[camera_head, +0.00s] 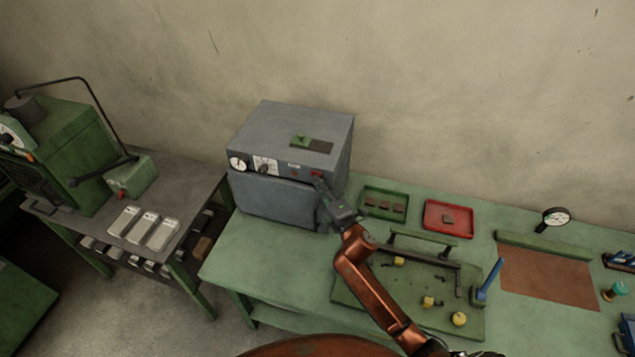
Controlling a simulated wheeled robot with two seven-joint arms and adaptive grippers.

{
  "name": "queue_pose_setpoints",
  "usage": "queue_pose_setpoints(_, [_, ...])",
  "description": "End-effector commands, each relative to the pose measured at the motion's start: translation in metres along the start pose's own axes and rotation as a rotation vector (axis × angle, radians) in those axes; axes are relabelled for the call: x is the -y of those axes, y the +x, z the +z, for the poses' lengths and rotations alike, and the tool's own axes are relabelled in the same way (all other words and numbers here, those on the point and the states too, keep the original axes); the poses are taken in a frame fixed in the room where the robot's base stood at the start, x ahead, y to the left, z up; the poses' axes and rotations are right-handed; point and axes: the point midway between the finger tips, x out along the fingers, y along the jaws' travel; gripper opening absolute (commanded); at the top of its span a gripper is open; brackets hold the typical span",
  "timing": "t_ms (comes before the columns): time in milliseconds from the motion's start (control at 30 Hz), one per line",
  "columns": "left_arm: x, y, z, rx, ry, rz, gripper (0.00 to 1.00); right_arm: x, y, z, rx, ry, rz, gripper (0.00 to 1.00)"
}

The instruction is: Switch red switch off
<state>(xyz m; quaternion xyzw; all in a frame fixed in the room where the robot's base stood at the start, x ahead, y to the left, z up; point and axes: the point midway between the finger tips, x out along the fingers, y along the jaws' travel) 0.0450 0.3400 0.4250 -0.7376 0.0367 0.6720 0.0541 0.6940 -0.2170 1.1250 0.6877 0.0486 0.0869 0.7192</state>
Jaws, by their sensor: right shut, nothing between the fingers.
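The red switch (316,175) is a small red spot at the right end of the front control panel of a grey box-shaped machine (292,132). Its exact position, on or off, is too small to tell. My right gripper (319,183) is shut and empty, with its fingertips right at the switch, just below it. I cannot tell whether they touch it. The right arm reaches up from the bottom of the picture. My left gripper is not in view.
The machine stands on a green table (262,247). To its right are a green tray (384,204), a red tray (448,218) and a green fixture plate (350,295) with yellow parts. A dial gauge (556,217) stands further right. A green machine (75,150) is on the left table.

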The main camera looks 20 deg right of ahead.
Motion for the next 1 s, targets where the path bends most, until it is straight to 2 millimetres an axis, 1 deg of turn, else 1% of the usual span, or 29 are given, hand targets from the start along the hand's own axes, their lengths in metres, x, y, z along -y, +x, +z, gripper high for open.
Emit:
queue_pose_setpoints(167, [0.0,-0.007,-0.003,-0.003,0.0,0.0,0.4,-0.005,-0.007,-0.016,-0.005,0.002,0.0,0.0])
queue_pose_setpoints(267, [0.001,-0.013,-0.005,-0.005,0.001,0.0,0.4,-0.011,-0.016,-0.032,-0.01,0.004,0.001,0.0])
queue_pose_setpoints(400, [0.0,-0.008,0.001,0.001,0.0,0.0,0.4,-0.011,-0.05,-0.03,-0.009,0.0,0.0,0.0])
queue_pose_setpoints(600, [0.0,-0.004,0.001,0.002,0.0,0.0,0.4,-0.017,-0.089,-0.029,-0.008,0.0,0.0,0.0])
queue_pose_setpoints(700, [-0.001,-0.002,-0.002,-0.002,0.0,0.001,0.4,-0.019,-0.102,-0.029,-0.009,0.0,0.001,0.0])
queue_pose_setpoints(800, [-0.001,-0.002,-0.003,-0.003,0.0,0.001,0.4,-0.021,-0.11,-0.029,-0.009,0.001,0.001,0.0])
queue_pose_setpoints(1000, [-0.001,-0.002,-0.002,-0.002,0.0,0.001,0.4,-0.022,-0.115,-0.029,-0.009,0.001,0.002,0.0])
